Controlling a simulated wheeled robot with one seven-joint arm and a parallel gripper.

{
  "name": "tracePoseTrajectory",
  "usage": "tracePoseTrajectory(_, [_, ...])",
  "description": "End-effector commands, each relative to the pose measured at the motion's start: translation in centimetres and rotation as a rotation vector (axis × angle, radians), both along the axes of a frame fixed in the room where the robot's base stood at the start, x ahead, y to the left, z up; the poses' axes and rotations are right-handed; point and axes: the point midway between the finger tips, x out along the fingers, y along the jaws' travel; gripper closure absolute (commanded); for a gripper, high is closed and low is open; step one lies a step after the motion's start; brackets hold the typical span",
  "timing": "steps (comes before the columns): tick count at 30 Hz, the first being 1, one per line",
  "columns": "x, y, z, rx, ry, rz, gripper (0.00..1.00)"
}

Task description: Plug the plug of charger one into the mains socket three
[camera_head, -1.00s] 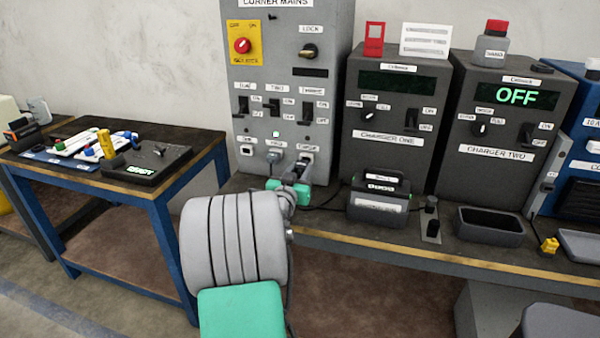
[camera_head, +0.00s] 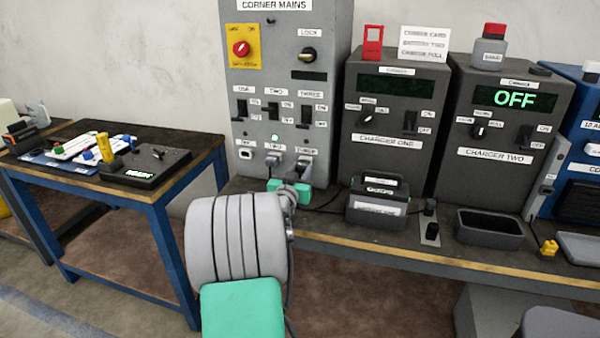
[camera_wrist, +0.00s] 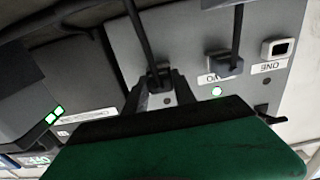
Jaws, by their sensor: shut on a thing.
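The grey corner mains panel (camera_head: 290,100) stands at the back, with its sockets one, two and three in a row low on its face. My gripper (camera_wrist: 160,84) is shut on a dark plug (camera_wrist: 158,78) at socket three, with its cable running away from the panel. In the head view my gripper (camera_head: 300,178) is just below and in front of that socket, and my arm hides part of it. The plug touches or nearly touches the panel; its depth cannot be told. Another plug (camera_head: 273,158) sits at socket two. Socket one (camera_head: 246,153) is empty. Charger one (camera_head: 390,130) stands right of the panel.
Charger two (camera_head: 510,125) reads OFF. A dark block with a handle (camera_head: 378,208) and an open bin (camera_head: 490,227) stand along the bench front. A blue-legged table (camera_head: 160,200) stands at left. Cables cross the bench beside my gripper.

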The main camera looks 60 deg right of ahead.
Motion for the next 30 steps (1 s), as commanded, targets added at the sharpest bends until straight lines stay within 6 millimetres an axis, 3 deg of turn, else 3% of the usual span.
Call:
tracePoseTrajectory(10, [0.1, -0.9, 0.0, -0.001, -0.002, 0.001, 1.00])
tracePoseTrajectory(11, [0.1, -0.8, 0.1, -0.001, -0.002, 0.001, 0.66])
tracePoseTrajectory(19, [0.1, -0.8, 0.0, -0.001, -0.001, 0.001, 0.44])
tracePoseTrajectory(26, [0.1, -0.8, 0.0, 0.000, 0.000, 0.001, 0.43])
tracePoseTrajectory(30, [0.0, 0.3, 0.0, 0.000, 0.001, 0.001, 0.43])
